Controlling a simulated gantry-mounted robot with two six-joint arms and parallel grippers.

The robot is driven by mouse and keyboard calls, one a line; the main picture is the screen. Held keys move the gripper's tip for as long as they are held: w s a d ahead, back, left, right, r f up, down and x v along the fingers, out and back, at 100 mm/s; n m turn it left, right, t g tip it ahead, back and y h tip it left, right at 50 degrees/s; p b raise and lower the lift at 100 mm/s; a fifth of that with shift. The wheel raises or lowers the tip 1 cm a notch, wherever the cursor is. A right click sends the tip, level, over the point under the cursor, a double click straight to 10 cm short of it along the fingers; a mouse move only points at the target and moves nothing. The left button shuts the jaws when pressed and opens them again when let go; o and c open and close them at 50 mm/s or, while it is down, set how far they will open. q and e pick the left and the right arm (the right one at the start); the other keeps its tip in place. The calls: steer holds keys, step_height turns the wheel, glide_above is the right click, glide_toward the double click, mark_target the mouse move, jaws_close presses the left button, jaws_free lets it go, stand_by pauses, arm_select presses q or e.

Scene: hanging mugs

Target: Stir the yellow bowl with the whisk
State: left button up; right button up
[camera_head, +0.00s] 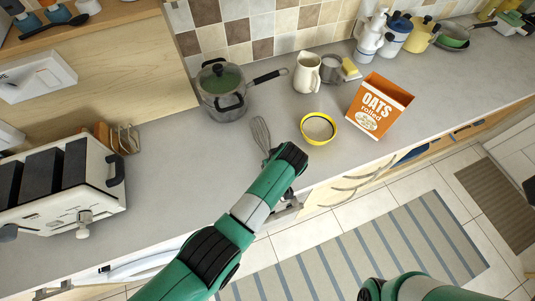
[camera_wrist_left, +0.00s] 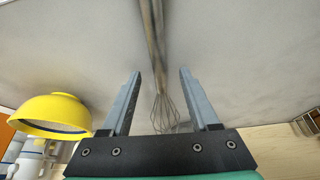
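The yellow bowl (camera_head: 319,128) stands on the grey counter with pale contents; it also shows at the left of the left wrist view (camera_wrist_left: 54,110). The whisk (camera_head: 261,132) lies on the counter left of the bowl, its wire end toward the wall. In the head view, my left arm's wrist covers the whisk's handle end. In the left wrist view my left gripper (camera_wrist_left: 160,90) is open and empty, with the whisk (camera_wrist_left: 158,60) seen between its two fingers; whether they touch it cannot be told. My right arm shows only at the bottom edge, its gripper out of view.
An orange oats box (camera_head: 379,104) stands right of the bowl. A lidded pot (camera_head: 222,92) stands behind the whisk. A cream jug (camera_head: 307,73) and a metal cup (camera_head: 331,69) stand behind the bowl. A toaster (camera_head: 62,190) is at left. Counter left of the whisk is clear.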

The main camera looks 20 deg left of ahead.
arm_select(q)
steer(key=p+v, duration=0.2)
steer(key=v, duration=0.4)
steer(key=shift+r, duration=0.35)
steer(key=v, duration=0.5)
steer(key=shift+s+p, duration=0.15)
steer(key=shift+p, duration=0.15)
